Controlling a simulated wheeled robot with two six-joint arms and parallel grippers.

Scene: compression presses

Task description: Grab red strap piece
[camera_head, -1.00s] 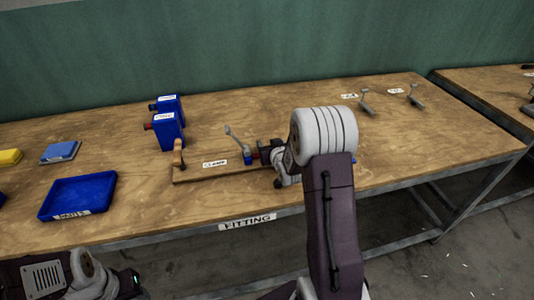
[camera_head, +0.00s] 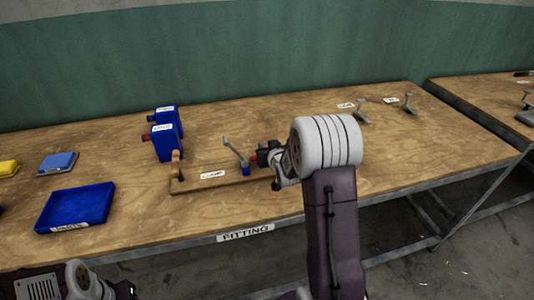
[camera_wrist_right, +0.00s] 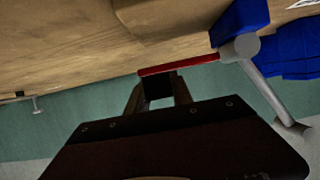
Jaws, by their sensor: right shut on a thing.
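The red strap piece (camera_wrist_right: 178,65) shows in the right wrist view as a thin red bar across the fingertips. Its right end meets, or overlaps in view, the grey lever pivot beside a blue block (camera_wrist_right: 240,18). In the head view only a small bit of the red strap piece (camera_head: 253,161) shows, by the lever clamp (camera_head: 236,152) on the wooden fixture board (camera_head: 222,182). My right gripper (camera_head: 260,159) is shut on the strap piece, at the board's right end; it also shows in the wrist view (camera_wrist_right: 159,80). My left gripper is out of view; only part of that arm shows.
Two blue boxes (camera_head: 166,143) stand behind the board. Lever clamps (camera_head: 361,110) stand back right. Bare table lies between.

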